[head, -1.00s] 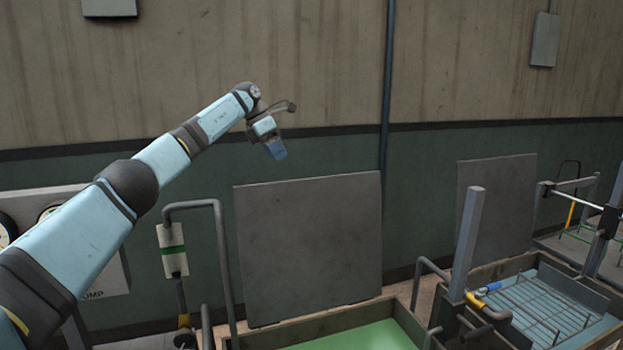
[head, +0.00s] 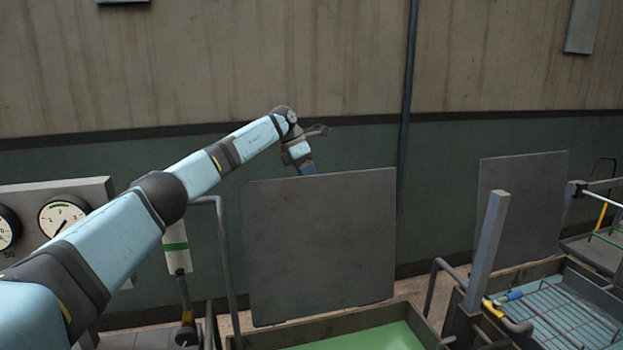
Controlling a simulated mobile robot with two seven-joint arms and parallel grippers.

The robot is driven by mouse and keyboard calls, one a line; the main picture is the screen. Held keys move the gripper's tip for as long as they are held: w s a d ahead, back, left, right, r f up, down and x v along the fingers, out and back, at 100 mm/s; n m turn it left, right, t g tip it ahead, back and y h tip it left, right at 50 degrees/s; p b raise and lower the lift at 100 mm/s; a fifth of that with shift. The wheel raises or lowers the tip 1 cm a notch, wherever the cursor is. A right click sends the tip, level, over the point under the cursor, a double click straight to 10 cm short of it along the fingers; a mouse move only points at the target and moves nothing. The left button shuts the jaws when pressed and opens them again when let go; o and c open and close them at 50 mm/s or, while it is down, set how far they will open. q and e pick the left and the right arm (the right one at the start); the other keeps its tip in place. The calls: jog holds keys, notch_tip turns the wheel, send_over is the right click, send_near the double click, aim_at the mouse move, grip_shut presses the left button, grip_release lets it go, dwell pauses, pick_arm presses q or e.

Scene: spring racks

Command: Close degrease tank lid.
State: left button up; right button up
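The nearer tank (head: 262,338) holds green liquid (head: 372,338) and stands at the bottom centre. A grey square lid (head: 320,245) stands upright along its back edge, so this tank is open. I see no label naming it the degrease tank. My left gripper (head: 308,168) is at the top edge of this lid, left of its middle. Its fingers are partly hidden behind the lid's edge, and I cannot tell whether they touch it or are open. My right gripper is out of view.
A second tank (head: 575,268) on the right holds blue liquid and a wire rack, with its own upright lid (head: 520,208). A grey post (head: 487,250) stands between the tanks. A gauge panel (head: 95,190) is at left, and a bent pipe (head: 226,260) stands beside the near lid.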

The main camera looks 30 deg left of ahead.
pick_arm(q)
jog(key=shift+x, duration=1.1)
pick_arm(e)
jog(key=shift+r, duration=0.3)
pick_arm(q)
grip_shut()
jog(key=shift+d, duration=0.15)
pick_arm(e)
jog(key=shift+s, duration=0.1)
